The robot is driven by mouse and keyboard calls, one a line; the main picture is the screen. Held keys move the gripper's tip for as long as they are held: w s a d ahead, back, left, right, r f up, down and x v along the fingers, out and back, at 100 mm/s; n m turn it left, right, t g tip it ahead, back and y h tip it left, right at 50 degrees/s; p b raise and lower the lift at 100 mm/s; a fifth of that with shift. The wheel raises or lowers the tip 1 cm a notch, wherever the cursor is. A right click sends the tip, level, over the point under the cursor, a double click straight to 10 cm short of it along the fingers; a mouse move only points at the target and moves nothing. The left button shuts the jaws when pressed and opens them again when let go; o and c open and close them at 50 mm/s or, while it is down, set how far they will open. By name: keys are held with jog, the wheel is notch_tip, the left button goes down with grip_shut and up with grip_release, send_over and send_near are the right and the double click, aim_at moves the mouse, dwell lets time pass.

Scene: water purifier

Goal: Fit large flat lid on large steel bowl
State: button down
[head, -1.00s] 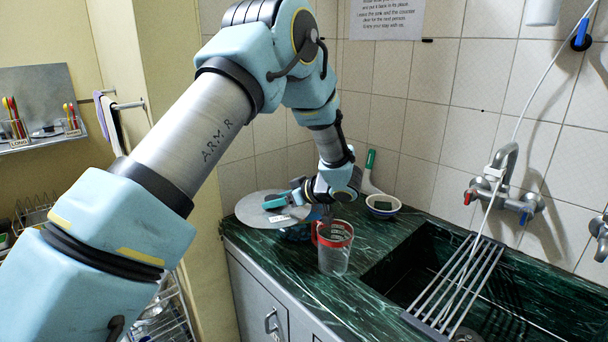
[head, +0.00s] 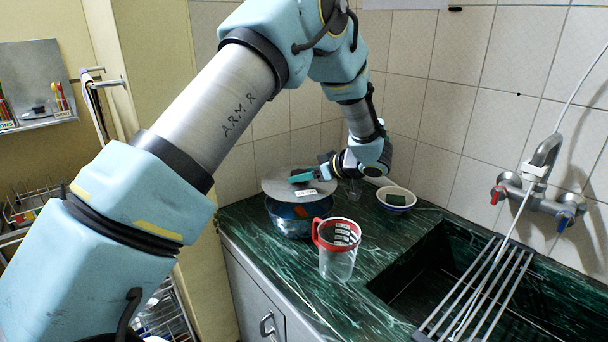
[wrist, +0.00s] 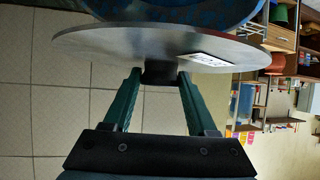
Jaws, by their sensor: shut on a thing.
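The large flat lid (head: 276,186) is a thin grey disc with a white label and a dark knob. My gripper (head: 297,178) is shut on the knob, which also shows between the green fingers in the wrist view (wrist: 160,72). The large bowl (head: 290,226), dark blue and mottled outside, stands on the counter directly under the lid. The lid covers most of its opening. In the wrist view the bowl (wrist: 170,12) lies just beyond the lid (wrist: 110,42). I cannot tell whether lid and rim touch.
A clear jug with a red rim and handle (head: 338,260) stands close in front of the bowl. A white dish with a dark green sponge (head: 396,199) is to the right. The sink with a metal rack (head: 480,290) lies further right. Tiled wall is behind.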

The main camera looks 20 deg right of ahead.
aim_at(309, 185)
jog(key=shift+f+b, duration=1.4)
jog(key=shift+f, duration=1.35)
jog(key=shift+c, duration=0.6)
grip_release()
jog(key=b+v, duration=0.3)
jog(key=v, duration=0.8)
jog(key=shift+f, duration=0.1)
jog(key=shift+w, duration=0.1)
